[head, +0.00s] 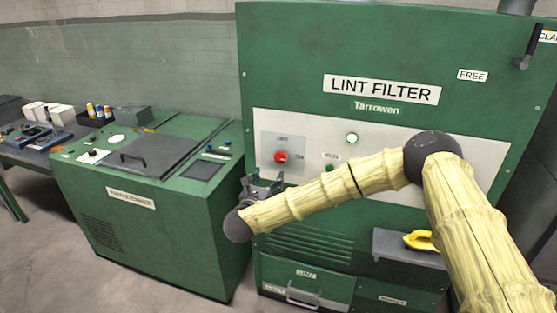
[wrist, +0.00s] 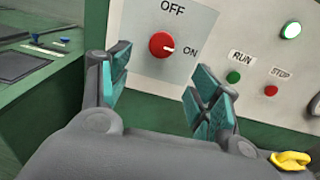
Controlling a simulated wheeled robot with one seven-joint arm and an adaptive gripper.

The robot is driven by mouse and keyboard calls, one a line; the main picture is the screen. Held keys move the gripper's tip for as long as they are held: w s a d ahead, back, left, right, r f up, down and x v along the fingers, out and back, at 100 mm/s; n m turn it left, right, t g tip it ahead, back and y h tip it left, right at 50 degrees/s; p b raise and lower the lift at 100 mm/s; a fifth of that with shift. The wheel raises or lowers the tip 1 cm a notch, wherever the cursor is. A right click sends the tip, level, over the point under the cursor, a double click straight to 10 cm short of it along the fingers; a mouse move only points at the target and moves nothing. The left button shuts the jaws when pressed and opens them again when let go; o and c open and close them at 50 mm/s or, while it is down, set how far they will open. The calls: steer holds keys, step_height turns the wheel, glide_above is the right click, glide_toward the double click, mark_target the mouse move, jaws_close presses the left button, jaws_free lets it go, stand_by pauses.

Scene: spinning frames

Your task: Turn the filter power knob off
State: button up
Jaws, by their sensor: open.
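The red power knob (head: 281,157) sits on a pale plate on the front of the green lint filter cabinet (head: 300,60). In the wrist view the knob (wrist: 162,45) is round and red, with OFF above it and ON to its right. Its white mark points right, toward ON. My gripper (head: 264,184) is just below the knob in the head view. In the wrist view my gripper (wrist: 160,82) has its teal-padded fingers spread, with the knob beyond and between them. Nothing is held, and no finger appears to touch the knob.
A white lamp (wrist: 291,30) is lit, above a green RUN button (wrist: 233,77) and red STOP button (wrist: 270,90). A grey shelf (head: 395,245) holds a yellow-handled item (head: 420,240). A lower green machine (head: 150,210) stands to the left.

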mark_target(280, 160)
steer(key=p+x, duration=0.4)
steer(key=x, duration=0.5)
steer(key=shift+w+d+r, duration=0.15)
steer(key=shift+w, duration=0.2)
steer(key=shift+w+d, duration=0.15)
steer(key=shift+w, duration=0.35)
steer(key=shift+c, duration=0.3)
steer(key=c, duration=1)
